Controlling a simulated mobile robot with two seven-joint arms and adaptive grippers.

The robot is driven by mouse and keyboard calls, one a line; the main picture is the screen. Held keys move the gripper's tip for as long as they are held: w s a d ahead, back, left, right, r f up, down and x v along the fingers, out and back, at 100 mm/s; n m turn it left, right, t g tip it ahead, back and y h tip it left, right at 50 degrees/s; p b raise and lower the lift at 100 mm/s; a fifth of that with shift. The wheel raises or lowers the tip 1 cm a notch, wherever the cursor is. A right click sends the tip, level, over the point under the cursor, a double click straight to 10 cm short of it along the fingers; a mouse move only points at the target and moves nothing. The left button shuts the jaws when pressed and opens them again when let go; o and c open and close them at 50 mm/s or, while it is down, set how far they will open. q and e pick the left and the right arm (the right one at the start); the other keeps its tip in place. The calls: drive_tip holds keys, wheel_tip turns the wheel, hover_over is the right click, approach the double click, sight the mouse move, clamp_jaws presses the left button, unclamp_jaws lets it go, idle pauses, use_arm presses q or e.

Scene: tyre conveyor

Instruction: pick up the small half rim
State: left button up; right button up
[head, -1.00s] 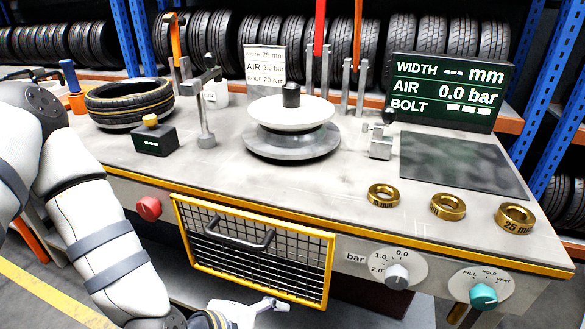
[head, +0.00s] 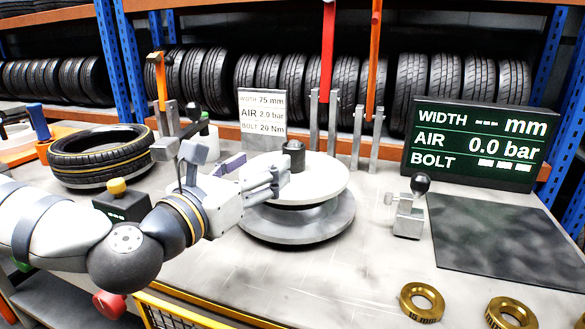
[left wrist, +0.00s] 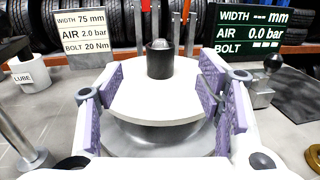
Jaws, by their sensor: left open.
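The white half rim (head: 322,181) lies flat on a grey round base (head: 330,227) in the middle of the bench, with a dark knob or post (head: 293,155) standing up at its centre. My left gripper (head: 276,174) is open at the left side of the half rim. In the left wrist view the half rim (left wrist: 150,103) lies between the purple-padded fingers of the gripper (left wrist: 158,82), with the dark post straight ahead. I cannot tell whether the pads touch its edge. My right gripper is not in view.
A tyre (head: 98,157) lies at the left back. A small metal clamp (head: 408,215), brass rings (head: 421,303), a dark mat (head: 495,240) and a display (head: 480,143) are on the right.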

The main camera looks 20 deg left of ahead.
sight(288, 150)
use_arm(q)
drive_tip(key=w, duration=0.1)
drive_tip(key=w+d, duration=0.1)
drive_tip(key=w+f, duration=0.1)
drive_tip(key=shift+d, duration=0.2)
drive_tip(key=w, duration=0.7)
drive_tip(key=shift+d, duration=0.35)
drive_tip(key=shift+s, duration=0.1)
clamp_jaws()
drive_tip(key=shift+r, duration=0.25)
